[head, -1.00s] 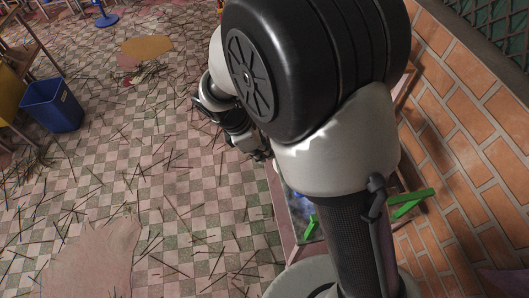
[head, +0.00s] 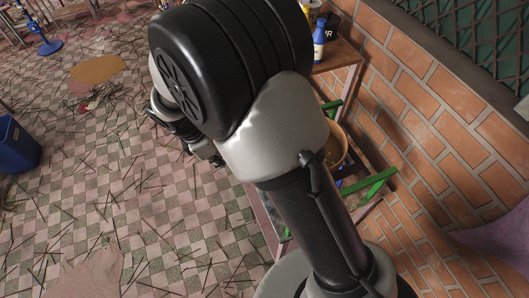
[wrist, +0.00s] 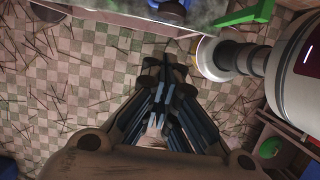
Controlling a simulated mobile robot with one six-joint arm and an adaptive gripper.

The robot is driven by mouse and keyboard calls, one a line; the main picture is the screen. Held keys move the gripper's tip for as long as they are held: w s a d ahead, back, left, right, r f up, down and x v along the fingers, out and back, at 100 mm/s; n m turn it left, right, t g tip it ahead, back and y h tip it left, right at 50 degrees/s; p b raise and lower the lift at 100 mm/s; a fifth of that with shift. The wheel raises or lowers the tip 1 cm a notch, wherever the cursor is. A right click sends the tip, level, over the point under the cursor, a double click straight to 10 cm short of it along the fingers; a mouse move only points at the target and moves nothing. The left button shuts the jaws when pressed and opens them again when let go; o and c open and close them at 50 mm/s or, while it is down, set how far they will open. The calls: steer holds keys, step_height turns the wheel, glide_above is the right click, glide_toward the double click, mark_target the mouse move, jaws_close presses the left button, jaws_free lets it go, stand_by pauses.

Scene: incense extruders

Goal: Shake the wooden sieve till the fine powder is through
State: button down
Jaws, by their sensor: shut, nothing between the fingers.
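A round tan vessel with a brownish inside (head: 339,146) shows partly in the head view, behind my arm, by the brick wall. It may be the wooden sieve, but my arm hides much of it and I cannot tell. No powder is clearly visible. My gripper (wrist: 165,75) is shut and empty in the wrist view, with checkered floor beneath it. In the head view my gripper end hangs over the floor to the left of the vessel, apart from it, its fingers barely visible.
Green bars (head: 368,186) stick out beside the vessel; one also shows in the wrist view (wrist: 245,14). A wooden table (head: 340,52) with a blue-and-white bottle (head: 319,40) stands behind. A blue bin (head: 17,146) stands left. Open floor, strewn with thin sticks, lies left of my arm.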

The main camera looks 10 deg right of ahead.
steer(key=shift+w+a+r+p, duration=0.1)
steer(key=shift+w+a+p, duration=0.3)
steer(key=shift+a, duration=0.4)
steer(key=w+d+f, duration=0.1)
steer(key=d+f, duration=0.5)
steer(key=f, duration=0.3)
steer(key=shift+w+f, duration=0.25)
steer(key=shift+f, duration=0.1)
steer(key=shift+d, duration=0.2)
